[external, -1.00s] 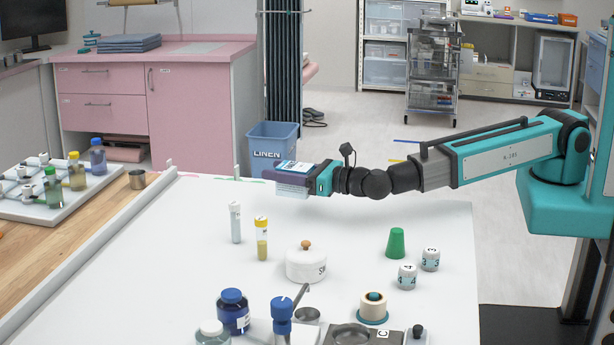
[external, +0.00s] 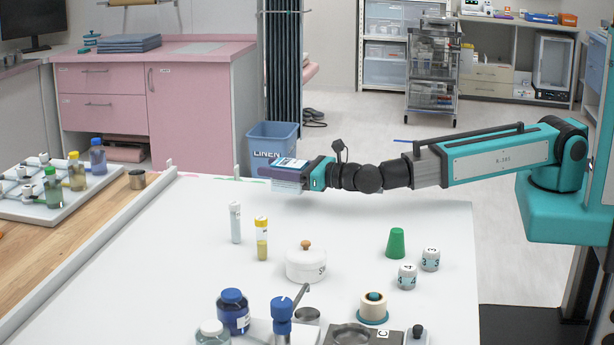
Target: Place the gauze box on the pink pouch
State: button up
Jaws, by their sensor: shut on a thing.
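My gripper (external: 290,175) is shut on the gauze box (external: 288,163), a small white box with a teal label on top. A dark purple finger covers the middle of its near side, and a pale strip of the box shows below it. The gripper holds the box in the air, in the picture near the far edge of the white table (external: 375,240). I cannot make out the pink pouch on the table.
Bottles and a tape roll (external: 373,307) crowd the front. The table's left middle is clear.

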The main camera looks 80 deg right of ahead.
jog(key=w+d+f+b, duration=0.1)
jog(key=d+b, duration=0.4)
jog(key=d, duration=0.5)
jog(key=w+d+f+n+y+b, duration=0.1)
jog(key=d+f+b, duration=0.2)
jog(key=d, duration=0.7)
jog(key=w+d+f+y+b, duration=0.1)
jog(key=w+d+f+b, duration=0.1)
jog(key=d+b, duration=0.5)
jog(key=d, duration=0.4)
jog(key=shift+f, duration=0.4)
jog(key=shift+f+b, duration=1.5)
jog(key=shift+f, duration=0.5)
jog(key=shift+f+b, duration=1.55)
jog(key=shift+f, duration=0.45)
jog(key=shift+f, duration=0.15)
